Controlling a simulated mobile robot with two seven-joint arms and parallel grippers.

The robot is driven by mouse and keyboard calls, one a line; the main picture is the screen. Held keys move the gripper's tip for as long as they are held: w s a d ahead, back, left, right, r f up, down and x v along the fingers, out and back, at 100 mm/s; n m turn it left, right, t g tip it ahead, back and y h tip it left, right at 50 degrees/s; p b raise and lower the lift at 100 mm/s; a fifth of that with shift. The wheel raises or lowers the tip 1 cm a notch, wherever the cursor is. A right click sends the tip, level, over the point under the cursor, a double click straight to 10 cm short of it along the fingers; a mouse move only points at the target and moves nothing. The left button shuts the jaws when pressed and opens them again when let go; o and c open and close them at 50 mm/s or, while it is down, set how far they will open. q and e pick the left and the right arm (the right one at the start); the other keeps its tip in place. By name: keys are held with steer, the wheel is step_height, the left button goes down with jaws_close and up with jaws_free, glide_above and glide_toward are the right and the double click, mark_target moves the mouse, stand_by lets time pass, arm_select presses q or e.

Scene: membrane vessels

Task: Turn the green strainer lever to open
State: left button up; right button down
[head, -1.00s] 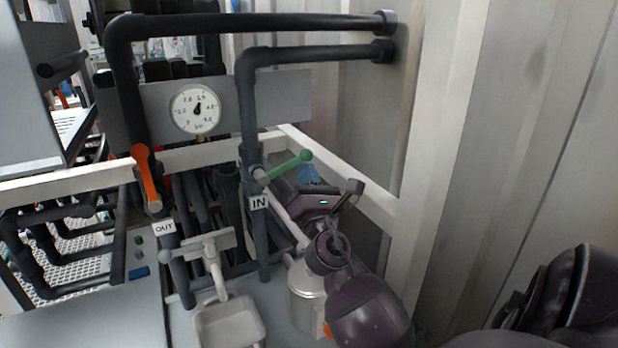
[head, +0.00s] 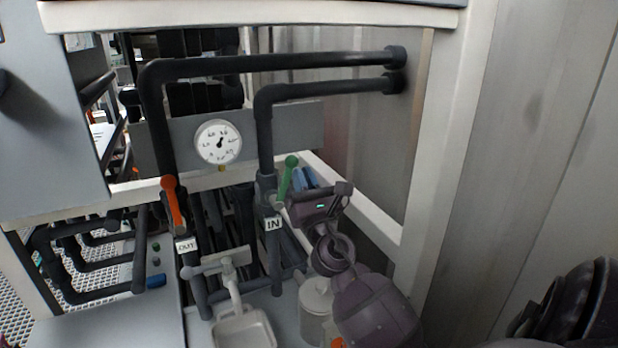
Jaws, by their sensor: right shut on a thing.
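The green strainer lever (head: 287,178) sits on the dark IN pipe. It points up and slightly right, nearly in line with the pipe. My right gripper (head: 291,203) reaches in from the lower right and is shut on the lever near its lower part; the exact contact is partly hidden by the gripper body. My left gripper is out of view.
An orange lever (head: 172,200) stands nearly upright on the OUT pipe to the left. A pressure gauge (head: 218,142) is on the panel behind. A grey tray (head: 243,330) and a light canister (head: 314,300) stand below. A white frame bar (head: 365,217) runs behind my right arm.

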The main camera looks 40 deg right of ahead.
steer(key=shift+w+a+r+n+t+y+p, duration=0.1)
steer(key=shift+a+r+n+t+y+p, duration=0.15)
steer(key=shift+r+n+y, duration=0.25)
steer(key=shift+a+r+n+t+y+p, duration=0.15)
steer(key=shift+a+r+n+t+y, duration=0.15)
steer(key=shift+r+n, duration=0.35)
steer(key=shift+w+a+r, duration=0.1)
steer(key=shift+a+r, duration=0.05)
steer(key=shift+a, duration=0.15)
steer(key=shift+f, duration=0.25)
steer(key=b, duration=0.5)
glide_toward(292, 163)
step_height(292, 163, down, 2)
steer(key=s, duration=0.2)
steer(key=shift+a+f+g, duration=0.15)
steer(key=shift+a+g, duration=0.1)
steer(key=shift+a, duration=0.1)
